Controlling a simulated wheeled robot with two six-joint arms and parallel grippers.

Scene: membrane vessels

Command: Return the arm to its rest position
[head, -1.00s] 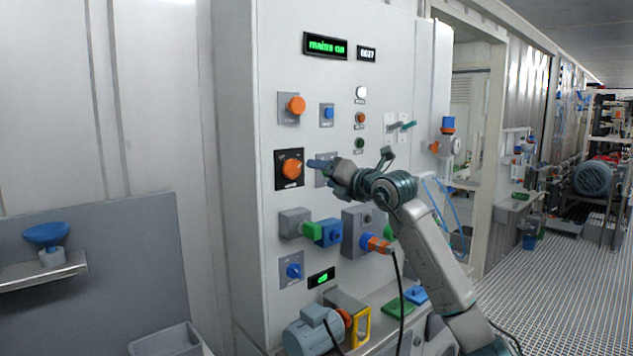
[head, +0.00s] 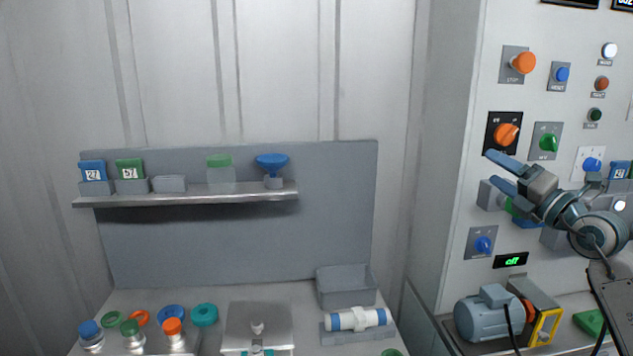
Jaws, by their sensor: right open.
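My right gripper (head: 497,171) is open and empty, its two blue fingers pointing left in front of the white control cabinet (head: 455,200). My right arm comes in from the right edge. The fingers show just below the orange rotary switch (head: 506,134) on its black plate and left of the green knob (head: 548,143). The gripper looks apart from both, though its exact distance from the panel is hard to tell. It hides part of the grey and green connectors behind it. My left gripper is not in view.
A motor (head: 488,314) and a yellow frame (head: 544,328) stand below my right arm. A wall shelf (head: 190,197) with labelled boxes and a blue funnel (head: 272,161) is at left. The bench below holds bottles, rings and a grey bin (head: 346,287).

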